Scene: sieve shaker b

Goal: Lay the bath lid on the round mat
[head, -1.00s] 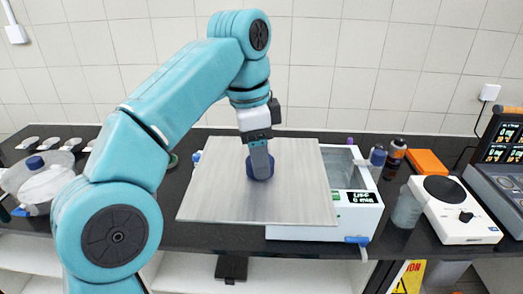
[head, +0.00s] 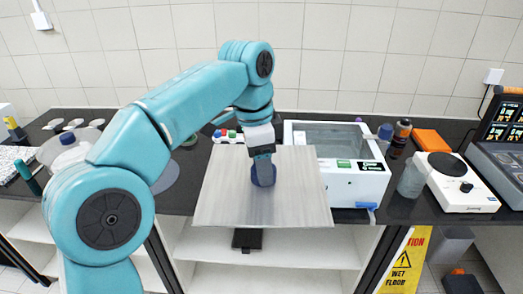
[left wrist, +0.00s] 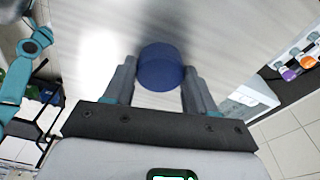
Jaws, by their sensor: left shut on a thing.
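The bath lid (head: 225,192) is a flat grey square plate with a blue knob (head: 263,175). My left gripper (head: 262,160) is shut on the knob and holds the lid roughly level, in front of and left of the bath. In the left wrist view the knob (left wrist: 160,68) sits between the two fingers (left wrist: 160,85). A flat grey-blue disc, which looks like the round mat (head: 167,177), lies on the dark counter left of the lid, partly hidden behind my left arm. My right gripper is not in view.
The white bath (head: 352,182) stands open behind and right of the lid. A bottle (head: 411,178) and a white hotplate-like device (head: 455,182) stand further right. A small rack with coloured caps (head: 228,136) is behind the lid. A clear round vessel (head: 62,148) is at the left.

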